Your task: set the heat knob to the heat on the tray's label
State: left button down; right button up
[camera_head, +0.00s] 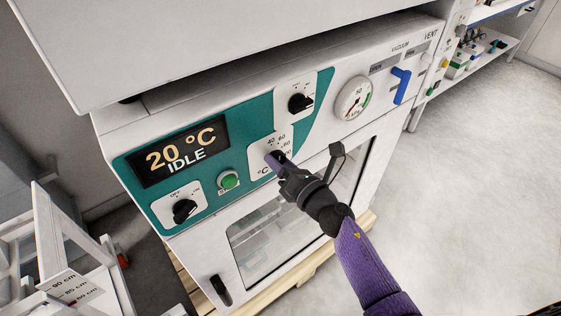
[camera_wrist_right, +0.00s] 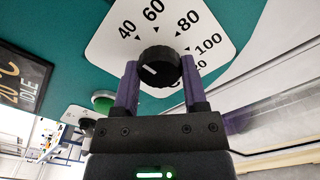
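The heat knob (camera_wrist_right: 158,66) is black and round, on a white dial plate (camera_wrist_right: 112,48) marked 40, 60, 80, 100 and a partly hidden 120. Its white pointer line points left and slightly up, below the 40 mark. My right gripper (camera_wrist_right: 159,76) has its two purple fingers on either side of the knob, seemingly touching it. In the head view, my right gripper (camera_head: 275,160) covers most of the knob. The oven display (camera_head: 180,150) reads 20 °C and IDLE. No tray label can be read. My left gripper is not in view.
On the panel are a green button (camera_head: 228,180), a lower-left black knob (camera_head: 184,210), an upper black knob (camera_head: 300,103), a vacuum gauge (camera_head: 354,98) and a blue lever (camera_head: 401,86). Open floor lies right.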

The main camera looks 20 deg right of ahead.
grip_shut()
